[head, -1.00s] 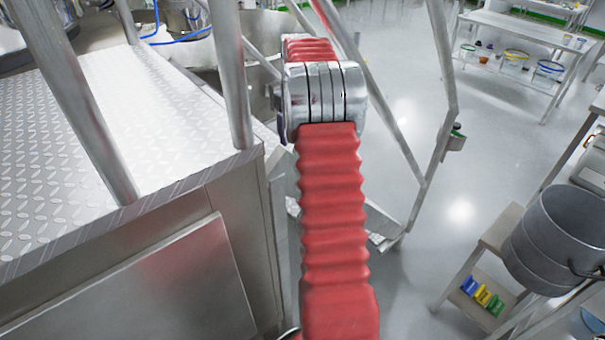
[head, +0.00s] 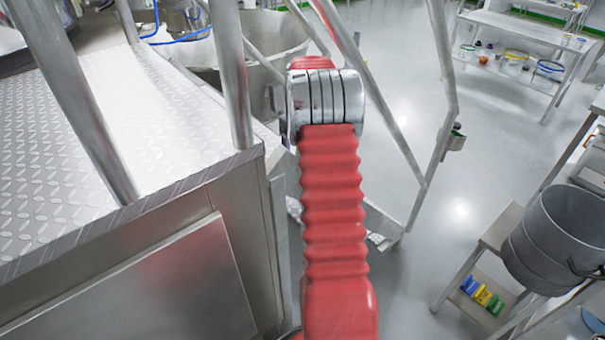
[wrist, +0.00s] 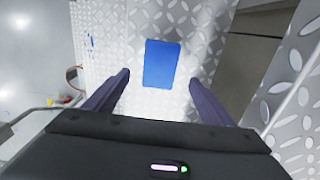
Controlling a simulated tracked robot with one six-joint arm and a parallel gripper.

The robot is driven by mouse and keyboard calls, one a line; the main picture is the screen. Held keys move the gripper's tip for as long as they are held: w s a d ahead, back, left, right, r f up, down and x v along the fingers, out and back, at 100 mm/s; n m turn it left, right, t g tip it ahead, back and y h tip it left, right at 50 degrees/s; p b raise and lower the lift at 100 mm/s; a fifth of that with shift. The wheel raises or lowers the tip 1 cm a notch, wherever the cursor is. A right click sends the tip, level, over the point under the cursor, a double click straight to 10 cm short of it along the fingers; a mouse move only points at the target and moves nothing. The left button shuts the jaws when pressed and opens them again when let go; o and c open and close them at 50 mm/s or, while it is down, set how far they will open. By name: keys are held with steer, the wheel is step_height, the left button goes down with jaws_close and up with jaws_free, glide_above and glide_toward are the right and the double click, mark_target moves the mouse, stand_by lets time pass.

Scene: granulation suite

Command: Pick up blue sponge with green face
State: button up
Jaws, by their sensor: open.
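A blue rectangular block, likely the sponge (wrist: 161,64), lies on a diamond-plate metal surface (wrist: 205,25) in the wrist view. Only its blue side shows; no green face is visible. My gripper (wrist: 159,80) is open, with one dark finger on each side in the picture and the blue block between and beyond them. Nothing is held. How far the fingertips are above the block I cannot tell. In the head view, neither the block nor my gripper shows; my red arm covers the middle.
A raised diamond-plate platform (head: 160,112) with metal railing posts (head: 232,75) stands left in the head view. A sloping handrail (head: 440,95) is right of my arm. A grey drum (head: 562,240) stands on a stand at right, with small coloured items (head: 483,295) below. Open floor (head: 400,50) lies beyond.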

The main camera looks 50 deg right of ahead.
steer(key=shift+f, duration=1.1)
steer(key=shift+f, duration=0.1)
steer(key=shift+f, duration=2.5)
steer(key=shift+c, duration=0.7)
steer(key=c, duration=1.1)
steer(key=shift+r, duration=0.1)
step_height(320, 180, up, 10)
steer(key=shift+f, duration=0.1)
